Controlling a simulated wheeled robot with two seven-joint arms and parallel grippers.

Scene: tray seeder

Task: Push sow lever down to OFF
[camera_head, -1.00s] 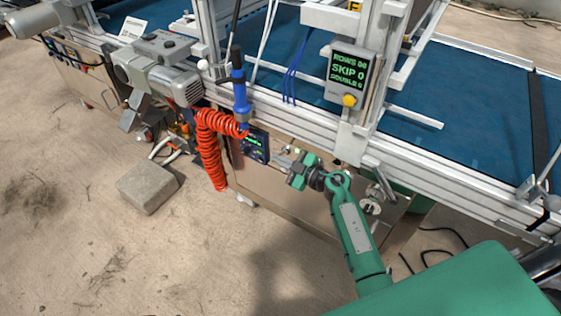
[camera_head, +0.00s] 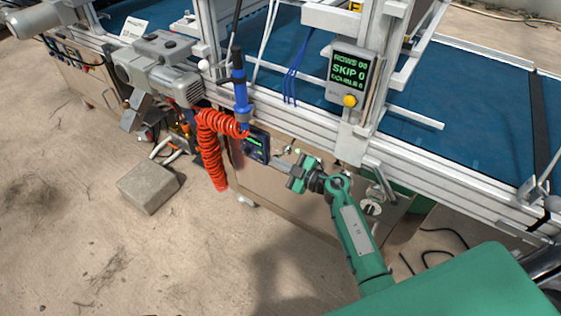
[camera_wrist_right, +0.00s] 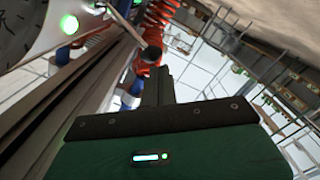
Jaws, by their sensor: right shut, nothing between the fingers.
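My right gripper (camera_head: 283,165) is at the front side panel of the machine, right of a small blue-framed display (camera_head: 256,145). Its fingers are shut with nothing between them; they also show in the right wrist view (camera_wrist_right: 157,84). In that view a thin metal lever with a dark round knob (camera_wrist_right: 152,54), which looks like the sow lever, slants down from the upper left. Its knob lies close to the fingertips; I cannot tell whether they touch. In the head view the lever is too small to make out, and no OFF mark is readable. My left gripper is not in view.
A round gauge (camera_wrist_right: 18,32) and a lit green lamp (camera_wrist_right: 69,24) sit by the lever. A red coiled hose (camera_head: 210,150) hangs left of the gripper. A counter screen (camera_head: 350,70) stands above. A concrete block (camera_head: 147,187) lies on the floor; open floor is in front.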

